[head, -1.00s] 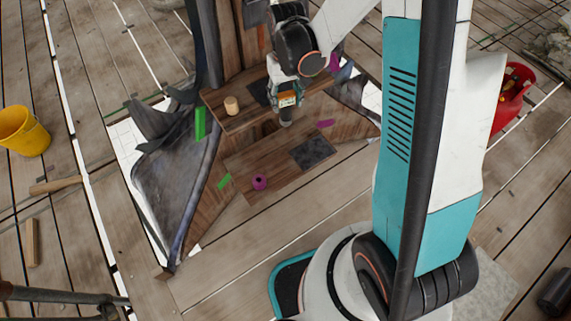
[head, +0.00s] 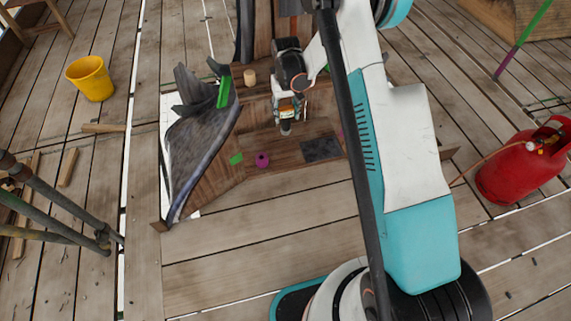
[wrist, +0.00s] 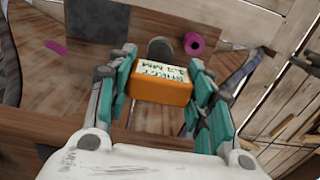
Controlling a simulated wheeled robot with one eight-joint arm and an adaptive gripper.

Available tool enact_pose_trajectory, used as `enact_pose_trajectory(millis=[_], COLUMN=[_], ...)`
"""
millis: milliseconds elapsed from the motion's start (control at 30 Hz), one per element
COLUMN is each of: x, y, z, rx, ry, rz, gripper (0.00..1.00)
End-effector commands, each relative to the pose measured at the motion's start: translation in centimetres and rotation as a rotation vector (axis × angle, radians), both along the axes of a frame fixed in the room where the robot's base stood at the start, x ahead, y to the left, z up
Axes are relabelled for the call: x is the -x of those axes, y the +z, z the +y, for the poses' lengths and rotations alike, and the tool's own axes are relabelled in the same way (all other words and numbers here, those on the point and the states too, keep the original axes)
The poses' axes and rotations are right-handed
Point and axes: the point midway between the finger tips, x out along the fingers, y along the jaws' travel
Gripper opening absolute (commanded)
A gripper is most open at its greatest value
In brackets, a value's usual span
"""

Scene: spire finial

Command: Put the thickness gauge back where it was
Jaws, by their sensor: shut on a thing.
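The thickness gauge is an orange block with a pale label reading in MM (wrist: 160,88) and a dark grey rounded end. In the wrist view it sits between the teal-padded fingers of my gripper (wrist: 163,92), which is shut on it. In the head view my gripper (head: 287,108) is over the wooden ledges, with the gauge's grey end (head: 286,127) pointing down. Whether that end touches anything cannot be told. A dark grey square patch (head: 321,148) lies on the lower board, right of the gripper; it also shows in the wrist view (wrist: 97,24).
A magenta roll (head: 262,159) and a green patch (head: 236,158) are on the lower woodwork. A pale wooden cylinder (head: 250,77) stands on the upper ledge near a green strip (head: 223,92).

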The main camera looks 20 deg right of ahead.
Motion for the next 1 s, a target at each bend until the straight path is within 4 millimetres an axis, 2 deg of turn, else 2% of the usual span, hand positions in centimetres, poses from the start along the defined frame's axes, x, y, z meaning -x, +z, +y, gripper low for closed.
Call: enact_pose_trajectory(millis=[167,700,833,1000], x=[-0.8,-0.7,-0.7,-0.7], y=[-2.2,-14.7,-16.3,-17.0], z=[0.0,0.0,0.0,0.0], rx=[0.000,0.000,0.000,0.000], ry=[0.000,0.000,0.000,0.000], rz=[0.000,0.000,0.000,0.000], gripper=[0.15,0.15,0.15,0.15])
